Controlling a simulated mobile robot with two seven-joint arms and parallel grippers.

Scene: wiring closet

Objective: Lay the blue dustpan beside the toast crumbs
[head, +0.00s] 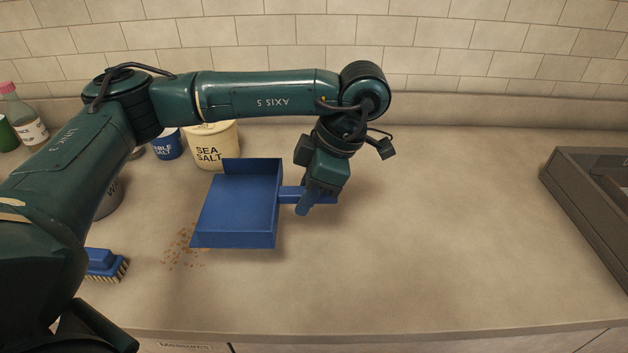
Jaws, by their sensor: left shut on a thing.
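The blue dustpan (238,208) is in the middle of the head view, its open pan to the left and its handle to the right. My left gripper (306,205) is shut on the dustpan's handle. I cannot tell for sure whether the pan touches the counter or hangs just above it. The toast crumbs (180,250) are a scatter of brown bits on the counter, at the pan's lower left edge; the pan may hide some of them. My right gripper is not in view.
A blue brush (104,264) lies left of the crumbs, partly behind my left arm. A sea salt tub (212,150) and a blue table salt tub (167,146) stand behind the pan. A bottle (22,118) is far left. A dark tray (590,205) is at right. The counter (440,230) between is clear.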

